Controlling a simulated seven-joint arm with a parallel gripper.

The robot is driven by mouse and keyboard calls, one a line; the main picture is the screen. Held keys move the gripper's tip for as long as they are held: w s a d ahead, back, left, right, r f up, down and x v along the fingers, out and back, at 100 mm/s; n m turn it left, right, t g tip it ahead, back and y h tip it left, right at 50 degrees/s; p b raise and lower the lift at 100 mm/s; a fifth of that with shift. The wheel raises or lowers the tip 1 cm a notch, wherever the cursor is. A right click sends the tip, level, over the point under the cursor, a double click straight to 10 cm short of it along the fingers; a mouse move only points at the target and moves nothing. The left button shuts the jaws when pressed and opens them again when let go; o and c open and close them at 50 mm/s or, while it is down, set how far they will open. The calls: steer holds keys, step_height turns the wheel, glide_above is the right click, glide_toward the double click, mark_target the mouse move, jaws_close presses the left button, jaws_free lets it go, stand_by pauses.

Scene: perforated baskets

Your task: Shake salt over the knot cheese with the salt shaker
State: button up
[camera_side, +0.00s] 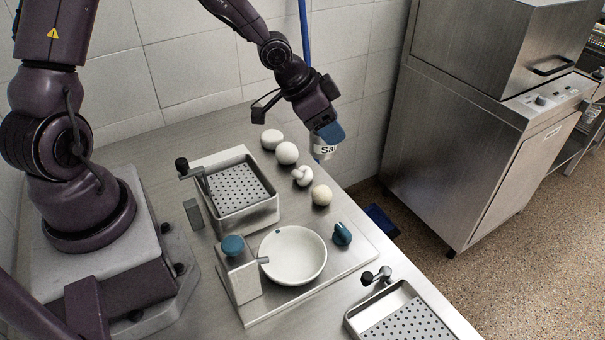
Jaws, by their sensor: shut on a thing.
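The salt shaker (324,149) is a small pale cylinder with dark lettering that starts "Sa". My gripper (325,132) is shut on it and holds it above the worktop, near its far right edge. The shaker looks slightly tilted. The knot cheese (302,176) is a white knotted piece in a row of white cheeses on the worktop. In the picture it lies just below and left of the shaker. I cannot see the shaker's holes or any grains of salt.
Other white cheeses (287,153) (322,195) lie beside the knot. A perforated basket (277,213) stands to the left, another (350,320) at the lower right. The worktop's right edge drops to the floor.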

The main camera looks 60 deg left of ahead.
steer(key=a+f, duration=0.5)
steer(key=a, duration=0.1)
steer(key=shift+s+f, duration=0.15)
steer(key=shift+s, duration=0.2)
stand_by(0.3)
steer(key=shift+d, duration=0.1)
steer(key=shift+w+a, duration=0.35)
steer(key=shift+a, duration=0.5)
stand_by(3.7)
